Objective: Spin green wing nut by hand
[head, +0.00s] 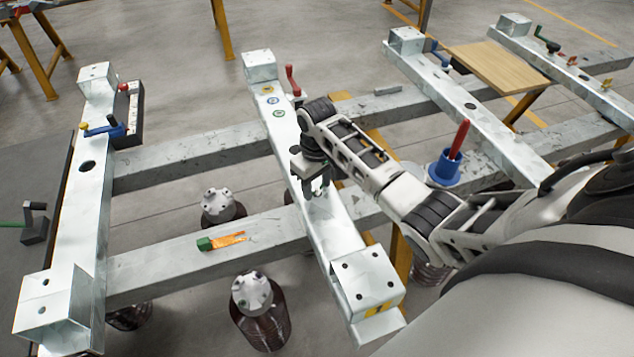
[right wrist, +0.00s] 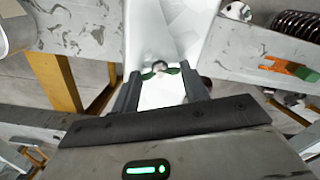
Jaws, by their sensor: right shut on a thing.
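The green wing nut (right wrist: 174,71) sits on a stud on the pale metal beam (right wrist: 168,30) in the right wrist view. One wing shows to each side of the grey stud. My right gripper (right wrist: 162,80) has its two dark fingers on either side of the nut and is shut on it. In the head view my right gripper (head: 318,192) is down at the middle beam (head: 341,229), and it hides the nut there. My left gripper is not in view.
A red-handled lever (head: 291,80) stands farther up the same beam. A green and orange tool (head: 222,242) lies on the near crossbar. A blue cup with a red handle (head: 446,167) stands right of my forearm.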

